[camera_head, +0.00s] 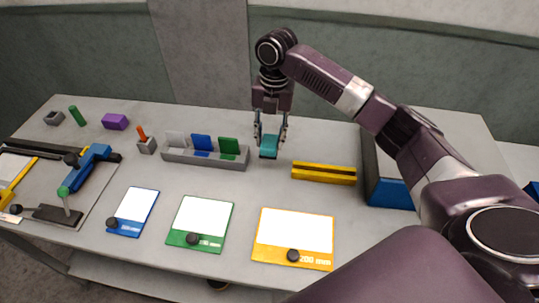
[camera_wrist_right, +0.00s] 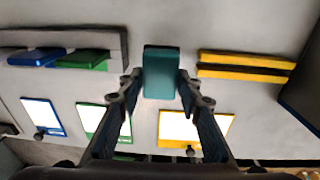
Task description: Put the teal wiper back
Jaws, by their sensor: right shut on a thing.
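The teal wiper (camera_head: 268,148) is a small block between the fingers of my right gripper (camera_head: 270,137), which is shut on it. It also shows in the right wrist view (camera_wrist_right: 161,72), between the fingertips (camera_wrist_right: 160,88). The wiper is over the table, between a grey rack (camera_head: 205,160) and a yellow bar (camera_head: 323,173). I cannot tell whether it touches the table. The rack holds a light grey, a blue (camera_head: 202,143) and a green wiper (camera_head: 228,146); its right end is just left of my gripper. My left gripper is not in view.
Blue (camera_head: 134,212), green (camera_head: 200,223) and yellow (camera_head: 294,240) framed cards with black knobs lie along the front. A blue-sided box (camera_head: 389,193) stands right. A small cup with an orange item (camera_head: 146,145), a purple block (camera_head: 115,122) and a blue tool (camera_head: 88,168) are left.

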